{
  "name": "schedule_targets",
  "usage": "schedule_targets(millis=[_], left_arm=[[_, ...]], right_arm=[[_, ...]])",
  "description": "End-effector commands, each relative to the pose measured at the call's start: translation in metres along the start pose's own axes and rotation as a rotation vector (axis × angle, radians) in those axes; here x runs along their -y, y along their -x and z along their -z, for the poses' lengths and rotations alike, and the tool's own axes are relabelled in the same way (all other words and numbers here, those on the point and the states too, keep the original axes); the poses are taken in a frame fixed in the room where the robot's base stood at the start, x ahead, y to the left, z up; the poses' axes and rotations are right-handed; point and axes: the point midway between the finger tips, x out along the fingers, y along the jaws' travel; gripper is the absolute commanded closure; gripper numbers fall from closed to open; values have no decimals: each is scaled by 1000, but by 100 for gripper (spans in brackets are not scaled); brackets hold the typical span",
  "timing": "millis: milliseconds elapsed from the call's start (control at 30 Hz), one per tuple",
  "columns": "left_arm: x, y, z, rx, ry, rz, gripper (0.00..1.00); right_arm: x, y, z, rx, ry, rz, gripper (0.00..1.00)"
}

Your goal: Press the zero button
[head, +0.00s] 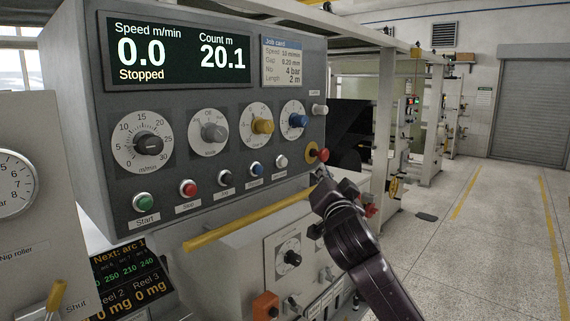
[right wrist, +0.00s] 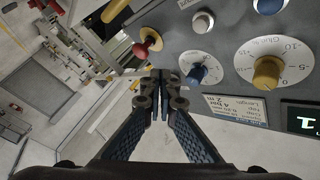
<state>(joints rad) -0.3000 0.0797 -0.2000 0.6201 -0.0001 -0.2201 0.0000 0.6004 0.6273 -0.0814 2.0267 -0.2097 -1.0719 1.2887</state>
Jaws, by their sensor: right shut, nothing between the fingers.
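The grey control panel (head: 225,195) has a row of buttons under its dials. The green button (head: 143,203) is labelled Start and the red button (head: 188,188) Stop. A dark button (head: 225,179), a blue button (head: 256,169) and a white button (head: 281,161) follow to the right; their labels are too small to read, so I cannot tell which is zero. My right gripper (head: 322,174) is shut and empty, by the panel's lower right corner below the red mushroom knob (head: 323,155). In the right wrist view its fingertips (right wrist: 166,76) are beside the blue dial knob (right wrist: 196,75). My left gripper is out of view.
The display (head: 180,52) reads speed 0.0, Stopped, count 20.1. A job card (head: 283,60) hangs beside it. A yellow bar (head: 245,222) runs below the panel. A machine frame post (head: 382,130) stands behind my right arm. Open floor (head: 490,240) lies to the right.

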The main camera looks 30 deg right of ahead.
Motion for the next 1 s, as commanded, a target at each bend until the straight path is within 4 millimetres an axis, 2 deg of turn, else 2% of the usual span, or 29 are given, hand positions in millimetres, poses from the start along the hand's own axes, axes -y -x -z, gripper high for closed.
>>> schedule_targets(millis=[267, 700, 1000], left_arm=[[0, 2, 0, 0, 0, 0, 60], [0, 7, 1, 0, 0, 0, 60], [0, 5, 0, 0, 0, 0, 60]], right_arm=[[6, -8, -6, 2, -1, -1, 100], [35, -49, -38, 3, -3, -1, 100], [44, -61, -46, 2, 0, 1, 100]])
